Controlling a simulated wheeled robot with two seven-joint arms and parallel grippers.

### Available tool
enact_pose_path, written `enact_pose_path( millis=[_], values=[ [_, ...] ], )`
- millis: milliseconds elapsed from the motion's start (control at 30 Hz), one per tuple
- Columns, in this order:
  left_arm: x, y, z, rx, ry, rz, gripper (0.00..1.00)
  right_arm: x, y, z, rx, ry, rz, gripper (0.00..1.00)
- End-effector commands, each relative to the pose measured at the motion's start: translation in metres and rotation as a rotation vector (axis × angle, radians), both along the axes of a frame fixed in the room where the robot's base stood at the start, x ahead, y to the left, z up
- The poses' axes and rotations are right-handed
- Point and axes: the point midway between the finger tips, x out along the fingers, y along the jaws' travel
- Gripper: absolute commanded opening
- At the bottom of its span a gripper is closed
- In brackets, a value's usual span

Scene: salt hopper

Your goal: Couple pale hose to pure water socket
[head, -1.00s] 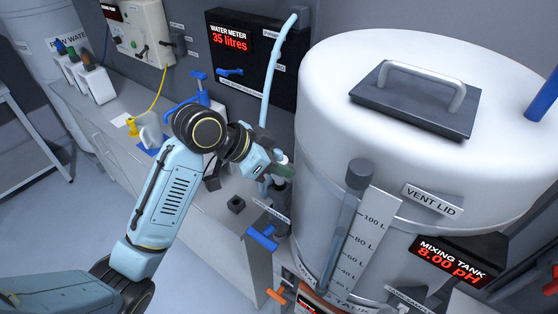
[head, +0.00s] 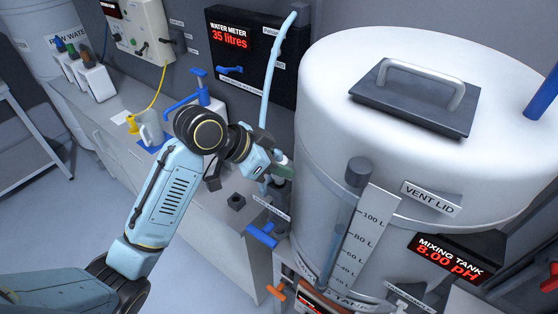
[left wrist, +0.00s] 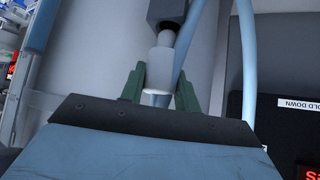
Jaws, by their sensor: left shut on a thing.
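My left gripper (head: 281,167) is beside the left wall of the mixing tank, at the far end of my left arm. In the left wrist view its two green fingers (left wrist: 160,92) are shut on the white end collar of the pale hose (left wrist: 163,72). A dark stub under a grey block (left wrist: 167,12) lines up with the collar and meets its top; I cannot tell whether they are locked. The pale blue hose also shows in the head view (head: 275,70), coming down across the water meter panel. No readable pure water socket label shows. My right gripper is out of view.
The large white mixing tank (head: 330,100) stands close to the right of the gripper. The water meter panel (head: 232,50) is behind. A blue-handled valve (head: 261,236) is below. A jug (head: 150,128) and bottles stand on the counter to the left.

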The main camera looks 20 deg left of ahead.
Motion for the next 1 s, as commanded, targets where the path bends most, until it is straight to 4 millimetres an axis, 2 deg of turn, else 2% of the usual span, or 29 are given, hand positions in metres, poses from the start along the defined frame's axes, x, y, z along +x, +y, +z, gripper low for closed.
enact_pose_path(
  millis=[1000],
  values=[
    [0.0,0.0,-0.021,0.0,0.001,-0.001,0.0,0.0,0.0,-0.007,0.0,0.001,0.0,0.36]
  ],
)
